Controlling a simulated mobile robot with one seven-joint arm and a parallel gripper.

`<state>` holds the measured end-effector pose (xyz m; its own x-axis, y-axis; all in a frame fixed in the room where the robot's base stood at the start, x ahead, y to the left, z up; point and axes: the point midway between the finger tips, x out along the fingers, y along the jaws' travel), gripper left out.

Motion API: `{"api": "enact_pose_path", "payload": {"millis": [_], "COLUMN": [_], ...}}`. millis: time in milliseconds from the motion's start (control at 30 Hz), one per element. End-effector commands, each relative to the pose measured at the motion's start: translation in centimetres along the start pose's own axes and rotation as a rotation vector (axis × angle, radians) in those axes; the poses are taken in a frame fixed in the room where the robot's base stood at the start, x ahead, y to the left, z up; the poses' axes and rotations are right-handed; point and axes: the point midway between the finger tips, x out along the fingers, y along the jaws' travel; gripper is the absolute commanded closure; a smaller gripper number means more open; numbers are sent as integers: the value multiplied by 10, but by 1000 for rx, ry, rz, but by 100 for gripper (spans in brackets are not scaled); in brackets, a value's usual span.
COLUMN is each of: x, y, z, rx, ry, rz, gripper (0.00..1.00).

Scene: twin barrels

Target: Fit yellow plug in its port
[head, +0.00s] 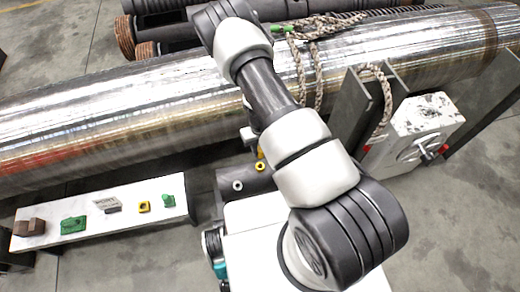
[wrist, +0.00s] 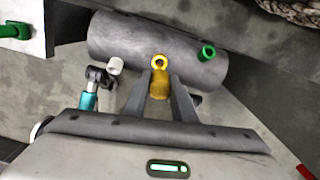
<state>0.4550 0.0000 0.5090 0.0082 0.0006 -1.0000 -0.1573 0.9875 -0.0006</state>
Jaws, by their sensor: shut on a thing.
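My gripper (wrist: 161,84) is shut on the yellow plug (wrist: 159,87), which sits between its two fingers. In the wrist view the plug lies just below the yellow ring-shaped port (wrist: 159,61) on a dark grey barrel (wrist: 130,40). The plug's far end overlaps the port's lower edge in the picture; I cannot tell whether they touch. In the head view the port (head: 260,166) shows on the barrel (head: 258,183), with a bit of the yellow plug (head: 260,152) just above it. My arm hides most of the gripper there.
The barrel also carries a white port (wrist: 115,66) and a green port (wrist: 206,51). A teal-and-black fitting (wrist: 88,95) is left of the gripper. A white bench (head: 120,222) with several small parts is at left. A large metal pipe (head: 100,125) lies behind, with rope (head: 318,70) over it.

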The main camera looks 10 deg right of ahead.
Motion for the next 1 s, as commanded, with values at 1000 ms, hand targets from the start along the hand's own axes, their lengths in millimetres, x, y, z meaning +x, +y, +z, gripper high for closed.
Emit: {"api": "enact_pose_path", "payload": {"millis": [1000], "x": [49], "y": [0], "z": [0], "rx": [0], "ry": [-1], "rz": [0], "gripper": [100]}}
